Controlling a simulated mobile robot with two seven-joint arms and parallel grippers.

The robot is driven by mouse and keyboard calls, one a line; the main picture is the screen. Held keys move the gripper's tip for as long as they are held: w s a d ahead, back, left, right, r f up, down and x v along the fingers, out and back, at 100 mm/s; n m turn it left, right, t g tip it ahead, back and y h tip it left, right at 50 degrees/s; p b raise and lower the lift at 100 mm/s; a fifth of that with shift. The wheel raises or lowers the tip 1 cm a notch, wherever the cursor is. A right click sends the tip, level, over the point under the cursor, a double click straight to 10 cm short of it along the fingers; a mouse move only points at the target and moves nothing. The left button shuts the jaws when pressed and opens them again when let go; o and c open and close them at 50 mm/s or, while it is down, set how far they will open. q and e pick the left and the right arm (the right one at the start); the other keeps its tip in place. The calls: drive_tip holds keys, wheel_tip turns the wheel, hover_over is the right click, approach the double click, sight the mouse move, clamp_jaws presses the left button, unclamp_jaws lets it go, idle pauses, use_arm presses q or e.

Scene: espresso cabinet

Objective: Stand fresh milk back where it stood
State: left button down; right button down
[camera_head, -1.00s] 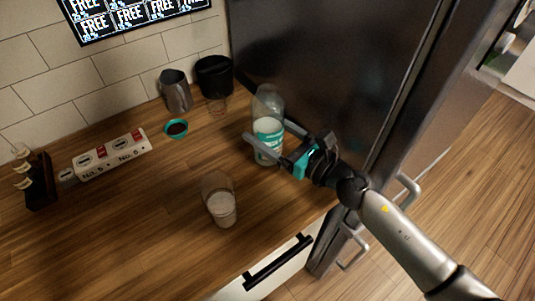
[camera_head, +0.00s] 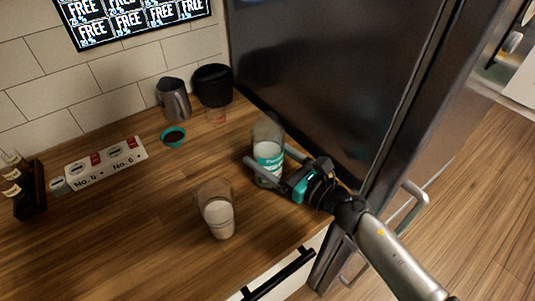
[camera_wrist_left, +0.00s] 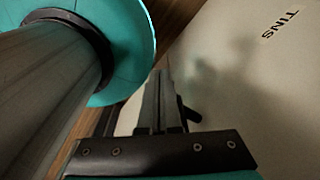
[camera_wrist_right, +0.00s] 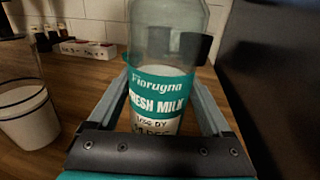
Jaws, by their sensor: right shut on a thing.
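The fresh milk (camera_head: 268,151) is a clear bottle with a teal label and white milk inside. It is upright over the wooden counter, close to the dark fridge. My right gripper (camera_head: 268,173) is shut on its lower part, one finger on each side. In the right wrist view the label of the fresh milk (camera_wrist_right: 160,92) faces me between the fingers. The bottle's base is partly hidden, so I cannot tell if it touches the counter. My left gripper (camera_wrist_left: 158,100) shows only in the left wrist view, shut and empty, beside a pale panel marked TINS.
A glass of milk (camera_head: 218,212) stands left of the bottle. Behind are a metal pitcher (camera_head: 174,99), a black container (camera_head: 213,84) and a small teal bowl (camera_head: 174,137). A numbered white holder (camera_head: 105,163) lies left. The dark fridge (camera_head: 315,80) bounds the right; the counter between is clear.

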unclamp_jaws()
drive_tip(key=shift+r+p, duration=0.2)
drive_tip(key=shift+p, duration=0.1)
drive_tip(key=b+v, duration=0.2)
drive_tip(key=v, duration=0.8)
drive_tip(key=shift+s+d+f, duration=0.15)
drive_tip(key=shift+s+d, duration=0.1)
drive_tip(key=shift+d, duration=0.1)
drive_tip(key=shift+s+d, duration=0.45)
